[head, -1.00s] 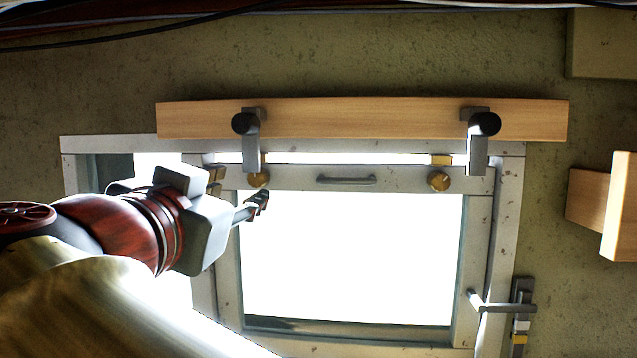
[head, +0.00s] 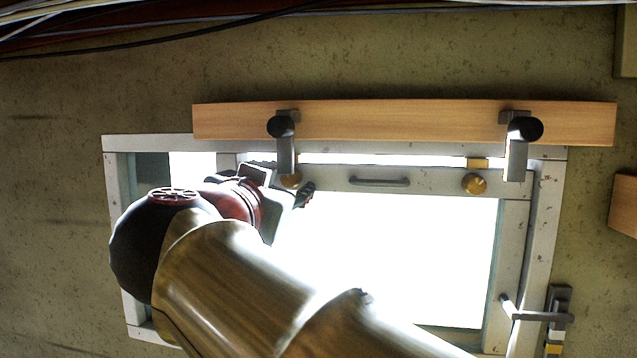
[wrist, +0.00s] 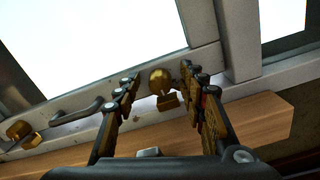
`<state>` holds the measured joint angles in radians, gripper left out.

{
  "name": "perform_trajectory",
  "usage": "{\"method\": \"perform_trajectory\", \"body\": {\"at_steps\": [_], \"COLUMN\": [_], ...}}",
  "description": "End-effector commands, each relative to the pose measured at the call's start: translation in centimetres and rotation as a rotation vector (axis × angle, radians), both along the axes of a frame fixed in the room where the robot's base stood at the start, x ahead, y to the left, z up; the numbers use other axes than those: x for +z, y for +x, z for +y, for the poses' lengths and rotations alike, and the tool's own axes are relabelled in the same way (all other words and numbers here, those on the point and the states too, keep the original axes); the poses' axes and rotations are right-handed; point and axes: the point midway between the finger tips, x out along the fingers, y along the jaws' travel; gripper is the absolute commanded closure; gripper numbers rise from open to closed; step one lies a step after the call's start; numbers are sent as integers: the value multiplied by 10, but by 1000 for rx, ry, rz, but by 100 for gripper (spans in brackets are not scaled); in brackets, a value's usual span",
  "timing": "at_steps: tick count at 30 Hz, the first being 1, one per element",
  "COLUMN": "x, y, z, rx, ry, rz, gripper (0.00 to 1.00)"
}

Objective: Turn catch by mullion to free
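The catch by the mullion is a round brass knob with a small brass tab; in the wrist view the catch (wrist: 160,81) sits between my fingertips, and in the head view the catch (head: 290,181) is partly covered by my gripper. My gripper (head: 303,194) is open at the upper left of the window; in the wrist view my gripper (wrist: 158,82) has a finger on each side of the catch, with gaps showing. The mullion (wrist: 238,45) is right of the catch in the wrist view. A second brass catch (head: 474,184) is at the sash's upper right.
A wooden board (head: 400,122) runs above the window, with a grey bracket (head: 285,155) close to my gripper and another grey bracket (head: 516,160) at the right. A grey pull handle (head: 380,182) is on the sash. A lever handle (head: 540,315) is at lower right.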

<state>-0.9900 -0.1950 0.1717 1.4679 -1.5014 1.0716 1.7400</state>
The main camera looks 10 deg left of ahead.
Motion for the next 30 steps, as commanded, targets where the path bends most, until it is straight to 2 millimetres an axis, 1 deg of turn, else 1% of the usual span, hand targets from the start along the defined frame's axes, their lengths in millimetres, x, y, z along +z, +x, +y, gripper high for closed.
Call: {"method": "perform_trajectory", "body": {"at_steps": [2, 21, 30], "x": [0, 0, -1], "y": [0, 0, 0], "z": [0, 0, 0], "rx": [0, 0, 0], "ry": [0, 0, -22], "rz": [0, 0, 2], "gripper": [63, 99, 100]}}
